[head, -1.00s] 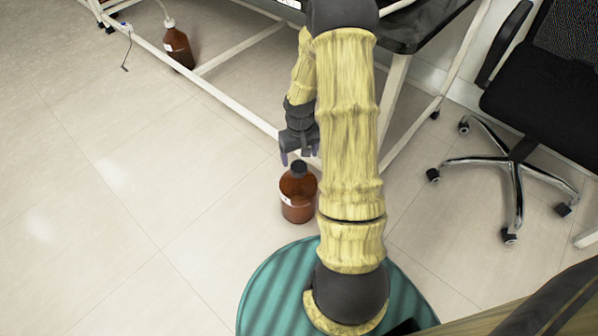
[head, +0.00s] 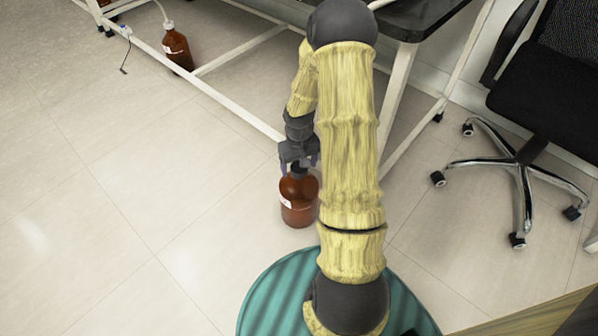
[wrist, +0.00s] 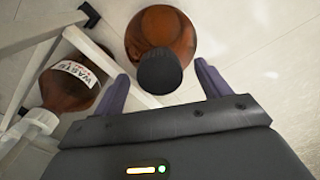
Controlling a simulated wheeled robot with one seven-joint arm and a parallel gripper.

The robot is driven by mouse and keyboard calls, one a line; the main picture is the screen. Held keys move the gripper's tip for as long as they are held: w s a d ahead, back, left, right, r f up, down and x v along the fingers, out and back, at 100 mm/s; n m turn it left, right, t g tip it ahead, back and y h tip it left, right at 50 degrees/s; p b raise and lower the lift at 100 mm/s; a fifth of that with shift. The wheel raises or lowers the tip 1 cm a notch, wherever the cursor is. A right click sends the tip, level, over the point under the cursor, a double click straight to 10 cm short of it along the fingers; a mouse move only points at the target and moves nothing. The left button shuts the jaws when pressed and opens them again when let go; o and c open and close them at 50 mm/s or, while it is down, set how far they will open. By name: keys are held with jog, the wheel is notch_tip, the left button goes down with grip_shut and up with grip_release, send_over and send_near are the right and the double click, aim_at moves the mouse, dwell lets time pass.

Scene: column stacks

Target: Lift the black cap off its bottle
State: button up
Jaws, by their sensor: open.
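A brown bottle (head: 298,204) with a white label stands upright on the floor in front of my base in the head view. Its black cap (head: 298,170) shows just below my gripper (head: 299,160), partly hidden by it. In the wrist view the black cap (wrist: 159,72) sits on the brown bottle (wrist: 166,36), between the open purple fingers of my gripper (wrist: 160,85). There is a gap on both sides of the cap. I cannot tell whether the fingertips are level with the cap.
Another brown bottle (head: 177,48) with a pale top stands by the white table frame (head: 240,50); its waste label shows in the wrist view (wrist: 70,77). An office chair (head: 520,165) is at the right. The floor at left is clear.

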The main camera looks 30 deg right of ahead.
dwell(0.5)
jog(key=c, duration=1)
jog(key=shift+c, duration=0.2)
notch_tip(320, 180, up, 10)
jog(key=p, duration=0.6)
jog(key=shift+p, duration=0.35)
jog(key=shift+r, duration=0.1)
jog(key=w+a+r+n+p, duration=0.1)
jog(key=w+a+r+p, duration=0.3)
jog(key=a+r+p, duration=0.95)
notch_tip(320, 180, up, 26)
jog(key=s+p, duration=0.2)
jog(key=p, duration=3.4)
jog(key=shift+s+p, duration=0.15)
jog(key=shift+p, duration=0.2)
